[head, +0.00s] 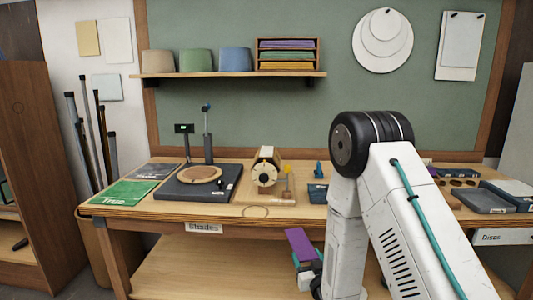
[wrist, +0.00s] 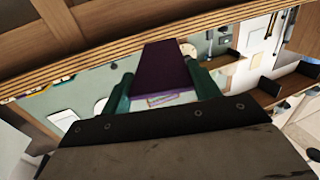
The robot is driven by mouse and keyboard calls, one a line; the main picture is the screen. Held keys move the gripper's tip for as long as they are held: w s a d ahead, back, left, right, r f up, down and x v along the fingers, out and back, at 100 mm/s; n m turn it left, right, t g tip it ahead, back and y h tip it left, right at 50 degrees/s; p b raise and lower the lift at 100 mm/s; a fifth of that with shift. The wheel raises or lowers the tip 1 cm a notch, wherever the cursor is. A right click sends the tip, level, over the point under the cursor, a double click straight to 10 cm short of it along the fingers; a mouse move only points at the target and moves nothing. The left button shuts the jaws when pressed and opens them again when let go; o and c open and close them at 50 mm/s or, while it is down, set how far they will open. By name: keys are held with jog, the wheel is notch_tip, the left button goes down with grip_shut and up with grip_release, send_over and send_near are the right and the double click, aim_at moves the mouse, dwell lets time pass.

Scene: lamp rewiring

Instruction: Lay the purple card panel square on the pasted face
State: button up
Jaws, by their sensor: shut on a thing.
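The purple card panel (head: 299,243) is in my gripper (head: 306,264), low in front of the bench and below the level of its top. In the wrist view the purple panel (wrist: 166,68) stands out between the two green fingers of my gripper (wrist: 163,82), which are shut on it. The panel looks tilted in the head view. A cream, many-sided drum (head: 265,169) sits on a wooden stand at the middle of the bench. I cannot tell which of its faces is pasted. The panel is well apart from the drum.
The bench top edge (head: 160,217) lies above and behind my gripper. A dark turntable base (head: 178,191) and a green packet (head: 124,192) are left of the drum. Grey trays (head: 484,201) are at the right. The lower shelf (head: 210,262) is mostly clear.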

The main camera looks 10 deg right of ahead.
jog(key=shift+r, duration=0.2)
jog(key=s+f, duration=0.5)
jog(key=f, duration=0.2)
jog(key=shift+s, duration=0.2)
jog(key=shift+f, duration=0.1)
